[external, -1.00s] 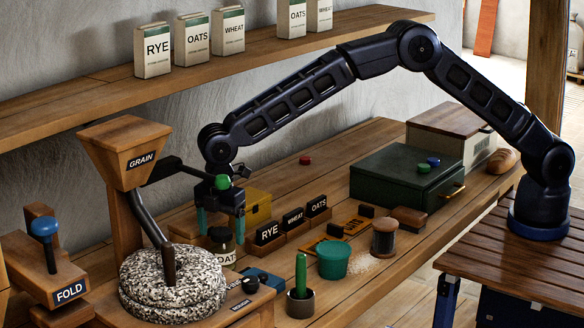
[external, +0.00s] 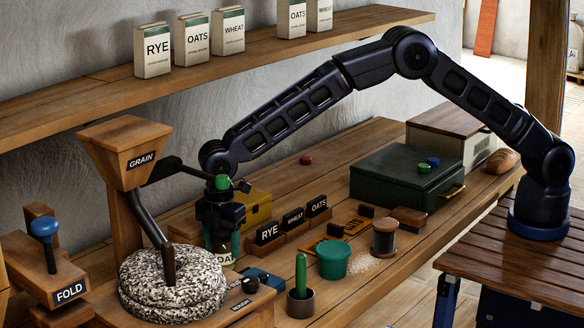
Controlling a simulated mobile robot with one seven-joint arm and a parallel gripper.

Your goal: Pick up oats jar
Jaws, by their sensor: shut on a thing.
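The oats jar (external: 223,258) stands on the workbench just behind and right of the millstone, with part of its light label showing. My gripper (external: 222,240) points straight down over the jar. Its teal fingers are around the jar's top and shut on it. The jar's lid and upper part are hidden by the gripper, and its lower part is partly hidden by the millstone.
The millstone (external: 172,285) and grain hopper (external: 125,150) stand close on the left. Label blocks for rye (external: 268,234), wheat and oats stand to the right. A yellow box (external: 258,206) is behind. A teal tub (external: 333,261) and green-handled tool (external: 301,276) stand in front right.

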